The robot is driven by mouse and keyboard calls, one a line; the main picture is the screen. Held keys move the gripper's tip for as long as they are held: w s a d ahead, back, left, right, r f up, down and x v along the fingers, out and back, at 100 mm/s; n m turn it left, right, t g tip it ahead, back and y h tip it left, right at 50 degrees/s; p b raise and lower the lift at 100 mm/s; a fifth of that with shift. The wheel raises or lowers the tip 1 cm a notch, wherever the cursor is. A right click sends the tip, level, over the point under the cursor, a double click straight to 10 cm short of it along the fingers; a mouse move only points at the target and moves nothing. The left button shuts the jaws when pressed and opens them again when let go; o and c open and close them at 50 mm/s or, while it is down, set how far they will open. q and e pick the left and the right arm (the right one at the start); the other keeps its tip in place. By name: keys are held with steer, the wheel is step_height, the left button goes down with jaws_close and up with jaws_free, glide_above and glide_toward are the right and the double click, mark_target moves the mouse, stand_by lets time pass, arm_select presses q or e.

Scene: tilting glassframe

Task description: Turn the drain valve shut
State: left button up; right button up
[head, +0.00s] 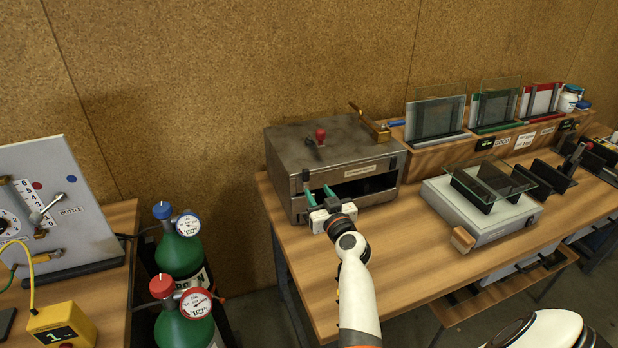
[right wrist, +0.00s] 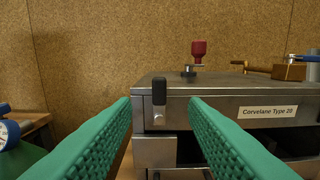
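A grey metal box (head: 320,150) labelled "Corvelane Type 20" stands on the right bench; it also fills the right side of the right wrist view (right wrist: 230,88). An upright black-capped lever (right wrist: 159,92) sits at its front left corner. A red knob on a metal lever (head: 320,136) is on its top. A brass fitting with a blue handle (head: 380,131) is at its back right. I cannot tell which part is the drain valve. My right gripper (head: 319,192) is open at the front left of the box; its green fingers lie either side of the black-capped lever in the wrist view.
The box has a dark open slot (head: 366,185) in front. A wooden rack (head: 440,155) with glass plates and a grey device (head: 480,222) are to the right. Gas cylinders (head: 178,252) stand left, between the benches. Bare bench top (head: 385,240) lies in front of the box.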

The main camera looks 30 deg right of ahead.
mark_target(307, 176)
steer(key=x, duration=0.7)
steer(key=shift+w+f, duration=0.1)
steer(key=shift+w, duration=0.25)
jaws_close()
